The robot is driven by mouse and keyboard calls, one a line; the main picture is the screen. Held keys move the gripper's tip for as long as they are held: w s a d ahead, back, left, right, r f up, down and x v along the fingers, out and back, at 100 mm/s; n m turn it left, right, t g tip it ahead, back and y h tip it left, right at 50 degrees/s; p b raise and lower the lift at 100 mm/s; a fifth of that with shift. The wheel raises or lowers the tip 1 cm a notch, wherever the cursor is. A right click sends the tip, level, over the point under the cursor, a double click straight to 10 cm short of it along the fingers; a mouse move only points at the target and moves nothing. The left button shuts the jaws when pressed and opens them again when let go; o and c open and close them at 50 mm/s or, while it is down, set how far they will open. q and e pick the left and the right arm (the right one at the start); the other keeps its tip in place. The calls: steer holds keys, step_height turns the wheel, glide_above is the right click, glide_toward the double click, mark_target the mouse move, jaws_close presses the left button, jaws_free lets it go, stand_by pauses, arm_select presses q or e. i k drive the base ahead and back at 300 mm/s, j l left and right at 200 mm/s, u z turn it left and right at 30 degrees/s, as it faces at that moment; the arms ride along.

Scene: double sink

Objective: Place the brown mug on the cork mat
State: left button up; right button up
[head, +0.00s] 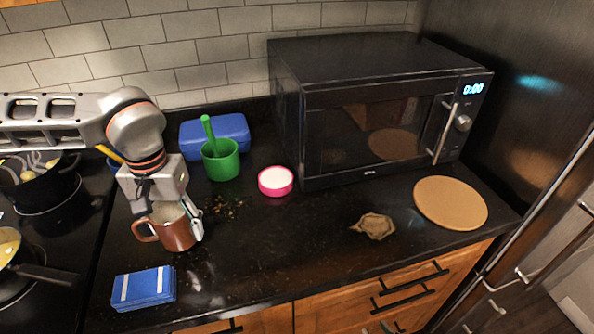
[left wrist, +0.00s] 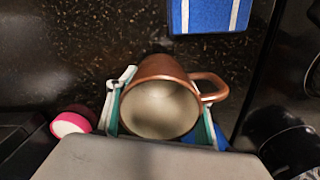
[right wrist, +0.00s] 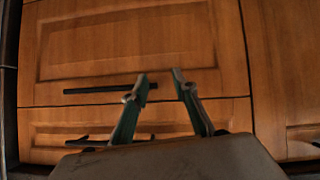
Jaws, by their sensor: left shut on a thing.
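The brown mug (head: 178,236) is upright at the left part of the black counter, its handle to the left. My left gripper (head: 178,215) comes down from above and is shut on the mug. In the left wrist view the fingers lie on both sides of the mug (left wrist: 160,98), which looks empty inside. Whether its base touches the counter I cannot tell. The round cork mat (head: 450,203) lies bare at the right end of the counter, in front of the microwave's right side. My right gripper (right wrist: 160,95) is open and empty before wooden drawer fronts.
A black microwave (head: 380,110) stands at the back. A pink bowl (head: 275,181), a green mortar (head: 221,160) and a blue box (head: 235,130) stand behind the mug. The middle front counter is clear.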

mark_target(452, 205)
steer(key=l+z, duration=0.15)
steer(key=l, duration=0.3)
steer(key=l+z, duration=0.15)
steer(key=l, duration=0.3)
steer(key=i+l+z, duration=0.15)
steer(key=l, duration=0.3)
steer(key=i+l+z, duration=0.15)
steer(key=l, duration=0.3)
steer(key=k+l, duration=0.05)
